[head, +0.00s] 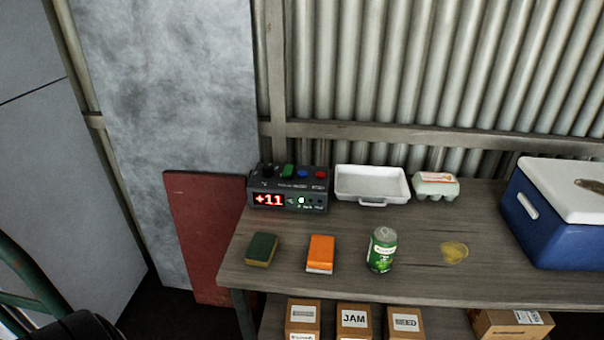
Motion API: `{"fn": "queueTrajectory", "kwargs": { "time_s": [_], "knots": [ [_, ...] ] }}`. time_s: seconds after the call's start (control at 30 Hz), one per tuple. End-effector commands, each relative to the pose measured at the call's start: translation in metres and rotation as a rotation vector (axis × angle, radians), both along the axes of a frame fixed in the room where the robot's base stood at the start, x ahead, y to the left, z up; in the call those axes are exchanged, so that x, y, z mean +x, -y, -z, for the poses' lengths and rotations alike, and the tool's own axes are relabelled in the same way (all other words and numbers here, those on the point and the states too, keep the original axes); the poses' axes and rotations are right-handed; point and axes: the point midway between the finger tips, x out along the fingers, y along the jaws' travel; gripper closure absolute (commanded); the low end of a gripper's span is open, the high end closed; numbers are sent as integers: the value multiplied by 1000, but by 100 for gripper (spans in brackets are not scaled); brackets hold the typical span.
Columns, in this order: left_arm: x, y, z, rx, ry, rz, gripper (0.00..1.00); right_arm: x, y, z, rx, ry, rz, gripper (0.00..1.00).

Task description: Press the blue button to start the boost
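The blue button (303,174) is on the top of a dark control box (287,190) at the back left of the workbench. It sits between a green button (288,171) and a red button (321,175). A black knob (267,172) is at the box's left end. The box's red display (268,200) reads "+11", and a small light (301,200) beside it glows pale green. Neither of my grippers is in view.
The workbench (335,284) holds a white tray (372,184), an egg carton (435,185), a sponge (261,249), an orange block (320,253), a green can (382,249), a yellowish spill (454,252) and a blue cooler (560,222). Cardboard boxes (354,320) stand below.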

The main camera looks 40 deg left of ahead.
Motion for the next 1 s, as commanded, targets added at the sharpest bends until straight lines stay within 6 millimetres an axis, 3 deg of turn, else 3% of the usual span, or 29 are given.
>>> {"fn": "queueTrajectory", "kwargs": {
  "time_s": [0.2,0.9,1.0],
  "knots": [
    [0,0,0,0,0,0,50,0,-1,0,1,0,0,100],
    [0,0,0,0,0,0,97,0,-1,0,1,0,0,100],
    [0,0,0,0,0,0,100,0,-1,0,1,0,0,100]
  ]
}}
